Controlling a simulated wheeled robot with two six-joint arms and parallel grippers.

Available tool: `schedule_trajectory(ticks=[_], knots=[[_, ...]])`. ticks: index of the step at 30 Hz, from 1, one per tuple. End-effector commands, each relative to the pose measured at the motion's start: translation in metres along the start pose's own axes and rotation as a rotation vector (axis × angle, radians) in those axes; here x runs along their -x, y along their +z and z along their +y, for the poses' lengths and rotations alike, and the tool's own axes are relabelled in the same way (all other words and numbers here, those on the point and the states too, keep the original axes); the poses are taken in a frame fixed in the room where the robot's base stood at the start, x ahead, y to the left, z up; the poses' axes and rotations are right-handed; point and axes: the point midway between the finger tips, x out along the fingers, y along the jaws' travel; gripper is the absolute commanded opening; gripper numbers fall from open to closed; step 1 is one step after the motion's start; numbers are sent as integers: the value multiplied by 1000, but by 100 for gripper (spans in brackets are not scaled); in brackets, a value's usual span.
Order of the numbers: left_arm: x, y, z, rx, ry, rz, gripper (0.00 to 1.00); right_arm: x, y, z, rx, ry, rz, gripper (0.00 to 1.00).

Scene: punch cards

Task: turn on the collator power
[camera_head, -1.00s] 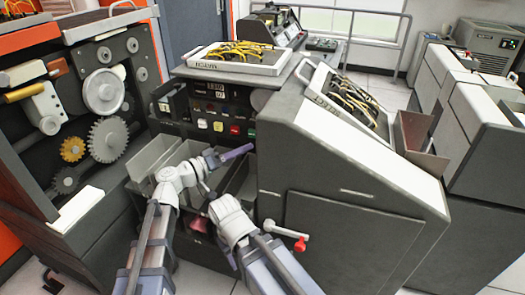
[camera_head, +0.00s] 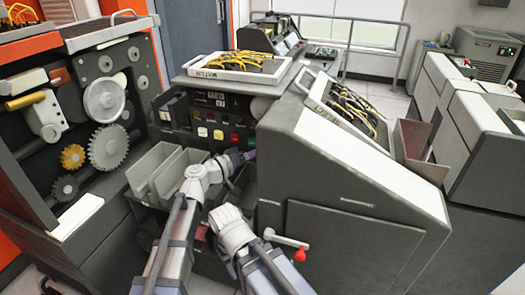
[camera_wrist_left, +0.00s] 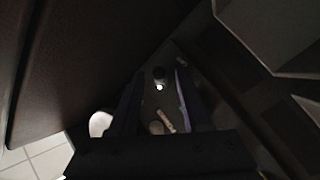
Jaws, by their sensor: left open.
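The collator (camera_head: 350,190) is a grey machine with a sloped white top in the head view. Its front panel (camera_head: 215,120) carries a small display and several coloured buttons. My left gripper (camera_head: 249,156) is low in front of the panel's right part, close to the grey cabinet side. In the left wrist view its fingers (camera_wrist_left: 159,80) are open, with a small bright-tipped knob (camera_wrist_left: 159,78) between them in the picture. I cannot tell whether they touch it, or whether it is the power switch. The right arm's wrist is in view, but its fingers are hidden.
A lever with a red knob (camera_head: 300,255) sticks out by my right arm. Open grey card bins (camera_head: 165,172) stand left of my left arm. A machine with gears (camera_head: 108,146) is at far left. Wired plugboards (camera_head: 235,66) lie on top.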

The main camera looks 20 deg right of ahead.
Motion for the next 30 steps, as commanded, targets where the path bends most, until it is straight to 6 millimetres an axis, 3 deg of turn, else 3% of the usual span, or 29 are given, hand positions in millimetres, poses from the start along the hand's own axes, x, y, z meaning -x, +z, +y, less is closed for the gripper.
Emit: schedule_trajectory(ticks=[2,15,30], knots=[[0,0,0,0,0,0,48,0,0,0,0,0,0,50],[0,0,0,0,0,0,0,0,0,0,0,0,0,50],[0,-2,2,7,-7,-7,0,5,0,0,0,0,0,50]])
